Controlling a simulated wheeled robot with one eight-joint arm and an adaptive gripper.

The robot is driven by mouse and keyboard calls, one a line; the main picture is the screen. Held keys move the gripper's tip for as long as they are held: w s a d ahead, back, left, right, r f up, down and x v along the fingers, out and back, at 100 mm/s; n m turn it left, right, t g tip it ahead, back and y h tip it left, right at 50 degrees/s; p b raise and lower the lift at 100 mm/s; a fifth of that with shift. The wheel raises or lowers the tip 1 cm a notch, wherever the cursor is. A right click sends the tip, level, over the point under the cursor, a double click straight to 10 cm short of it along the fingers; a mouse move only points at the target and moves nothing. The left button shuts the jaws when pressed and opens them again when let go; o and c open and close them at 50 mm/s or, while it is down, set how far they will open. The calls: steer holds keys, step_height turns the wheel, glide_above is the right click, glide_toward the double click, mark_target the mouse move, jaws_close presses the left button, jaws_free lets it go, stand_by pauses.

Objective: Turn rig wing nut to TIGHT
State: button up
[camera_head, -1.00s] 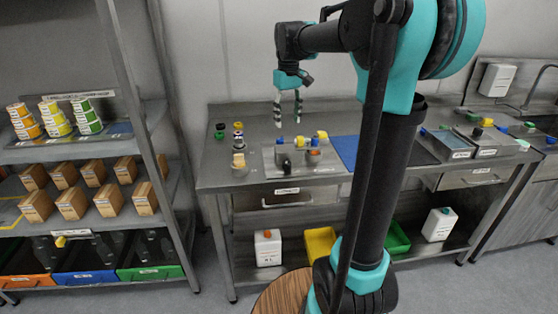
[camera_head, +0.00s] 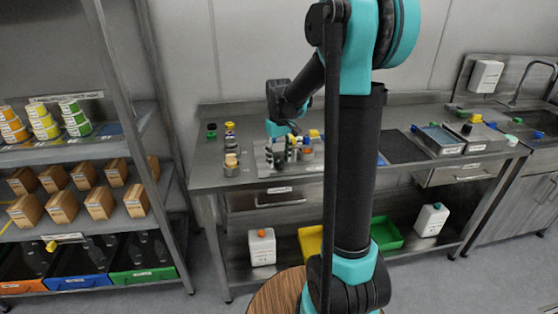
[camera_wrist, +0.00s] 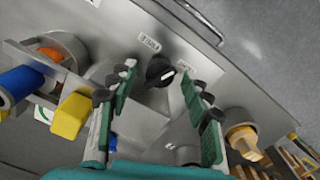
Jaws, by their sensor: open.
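The steel rig (camera_wrist: 195,50) fills much of the wrist view. A dark knob with a white mark (camera_wrist: 159,72), which I take for the wing nut, sits on its face between two small printed labels, too blurred to read surely. My gripper (camera_wrist: 160,76) is open, with one finger on each side of the knob and gaps on both sides. Whether the fingertips reach its depth I cannot tell. In the head view my gripper (camera_head: 281,153) is down at the rig on the bench and hides the knob.
A blue cylinder (camera_wrist: 20,82) and a yellow block (camera_wrist: 71,115) are left of my fingers in the wrist view. An orange-tan capped part (camera_wrist: 243,138) is close to the right finger. The bench (camera_head: 225,180) has bare metal at its front left.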

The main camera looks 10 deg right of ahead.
mark_target(279, 162)
steer(key=shift+f, duration=0.5)
jaws_close()
steer(key=shift+m, duration=2.3)
jaws_free()
steer(key=shift+r, duration=0.1)
step_height(279, 162, up, 12)
